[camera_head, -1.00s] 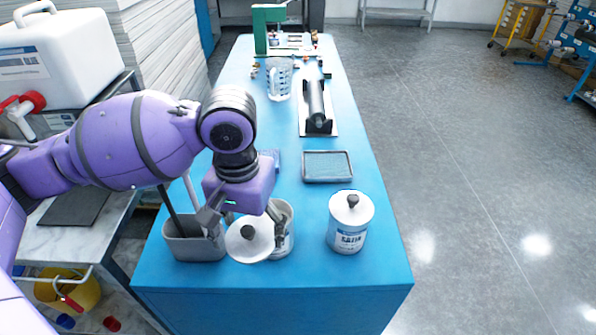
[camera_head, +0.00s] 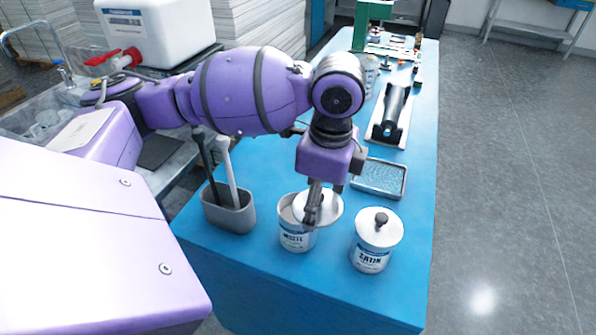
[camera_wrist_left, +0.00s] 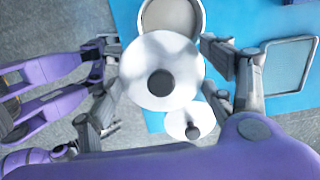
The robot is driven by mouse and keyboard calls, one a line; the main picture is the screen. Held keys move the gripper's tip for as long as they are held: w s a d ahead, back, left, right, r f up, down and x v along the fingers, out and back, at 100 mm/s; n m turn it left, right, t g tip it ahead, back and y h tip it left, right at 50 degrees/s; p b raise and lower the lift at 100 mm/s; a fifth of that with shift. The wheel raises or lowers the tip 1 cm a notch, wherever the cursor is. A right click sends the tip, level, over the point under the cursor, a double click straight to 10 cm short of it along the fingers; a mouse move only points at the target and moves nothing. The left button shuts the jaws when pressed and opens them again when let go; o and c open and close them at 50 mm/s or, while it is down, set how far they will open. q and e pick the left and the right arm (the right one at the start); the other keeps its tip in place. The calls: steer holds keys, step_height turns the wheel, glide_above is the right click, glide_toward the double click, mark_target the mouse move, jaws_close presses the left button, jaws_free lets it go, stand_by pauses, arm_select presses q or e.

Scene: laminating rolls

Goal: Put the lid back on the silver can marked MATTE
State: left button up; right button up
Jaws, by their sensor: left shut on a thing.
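The silver can marked MATTE (camera_head: 296,239) stands upright on the blue bench, its mouth partly uncovered. Its open top (camera_wrist_left: 172,14) shows in the left wrist view. My left gripper (camera_head: 313,212) is shut on the white lid (camera_head: 331,207) with a dark knob. In the left wrist view the lid (camera_wrist_left: 150,56) sits between my fingers and overlaps the can's near edge. In the head view it is above and to the right of the can's mouth, off-centre. Whether it touches the rim is unclear.
The lidded SATIN can (camera_head: 370,257) stands close to the right. A grey holder (camera_head: 231,216) with upright tools is at the left. A shallow tray (camera_head: 378,178) and a black roller (camera_head: 391,112) lie behind. The bench front is clear.

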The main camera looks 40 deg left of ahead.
mark_target(302, 194)
arm_select(q)
steer(key=a+m, duration=0.1)
steer(key=m, duration=0.1)
steer(key=a+r+m, duration=0.1)
steer(key=m, duration=0.5)
steer(key=shift+w+a+r+t, duration=0.15)
steer(key=shift+a+t, duration=0.25)
steer(key=m, duration=0.2)
steer(key=a+m, duration=0.1)
steer(key=m, duration=0.1)
steer(key=shift+w+a+r, duration=0.1)
steer(key=shift+a+r, duration=0.05)
steer(key=shift+r, duration=0.25)
steer(key=f+m+b, duration=0.1)
steer(key=m, duration=0.1)
steer(key=a+f+m+b, duration=0.1)
steer(key=f+m, duration=0.1)
steer(key=f+m+t+b, duration=0.1)
steer(key=f+m, duration=0.1)
steer(key=shift+w+a+f+m+h, duration=0.2)
steer(key=shift+a+m+h, duration=0.1)
steer(key=shift+m, duration=0.1)
arm_select(e)
steer(key=f, duration=0.3)
steer(key=shift+s+d, duration=0.25)
steer(key=shift+d, duration=0.1)
steer(key=shift+s+f, duration=0.1)
steer(key=shift+s, duration=0.2)
